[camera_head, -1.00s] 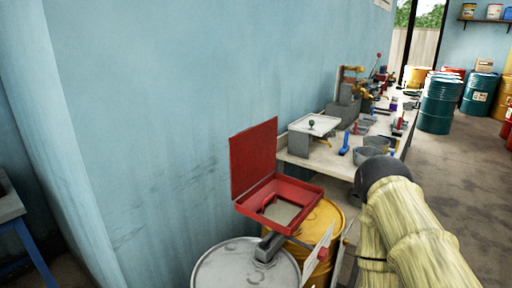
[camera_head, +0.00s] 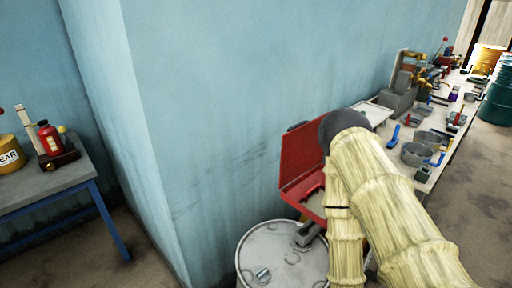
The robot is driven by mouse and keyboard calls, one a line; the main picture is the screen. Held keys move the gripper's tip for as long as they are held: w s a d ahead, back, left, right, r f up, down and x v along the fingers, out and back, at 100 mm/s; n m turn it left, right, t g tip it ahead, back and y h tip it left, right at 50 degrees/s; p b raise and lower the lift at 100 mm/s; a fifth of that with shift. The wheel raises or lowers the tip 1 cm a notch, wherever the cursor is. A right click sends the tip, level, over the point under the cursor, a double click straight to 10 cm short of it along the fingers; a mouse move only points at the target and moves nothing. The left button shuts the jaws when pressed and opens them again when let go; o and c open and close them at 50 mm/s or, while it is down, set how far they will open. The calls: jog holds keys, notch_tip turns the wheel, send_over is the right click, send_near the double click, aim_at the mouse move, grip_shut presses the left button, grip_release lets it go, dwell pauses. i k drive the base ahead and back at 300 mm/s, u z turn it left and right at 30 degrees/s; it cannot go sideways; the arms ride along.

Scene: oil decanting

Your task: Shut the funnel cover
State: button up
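The red funnel cover (camera_head: 303,155) stands raised and open, its flat panel tilted up on the wall side. The square red funnel tray (camera_head: 314,201) is below it, and my arm hides its right part. The funnel sits by the grey drum (camera_head: 256,250), with a grey fitting (camera_head: 307,234) under it. My arm in its pale yellow sleeve comes from the lower right, and its dark joint overlaps the cover's upper right edge in the picture. Whether they touch cannot be told. A small dark piece shows above the cover's top edge; I cannot tell what it is. My gripper's fingers do not show.
A workbench (camera_head: 438,172) with pans and tools runs along the wall at the right. A table (camera_head: 52,185) with a red bottle (camera_head: 50,138) and a yellow can (camera_head: 10,153) stands at the left. The blue wall is close behind the funnel.

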aim_at(301, 150)
jog(key=u, duration=2.15)
jog(key=i, duration=3.45)
jog(key=z, duration=4.45)
jog(key=i, duration=1.6)
jog(key=u, duration=0.05)
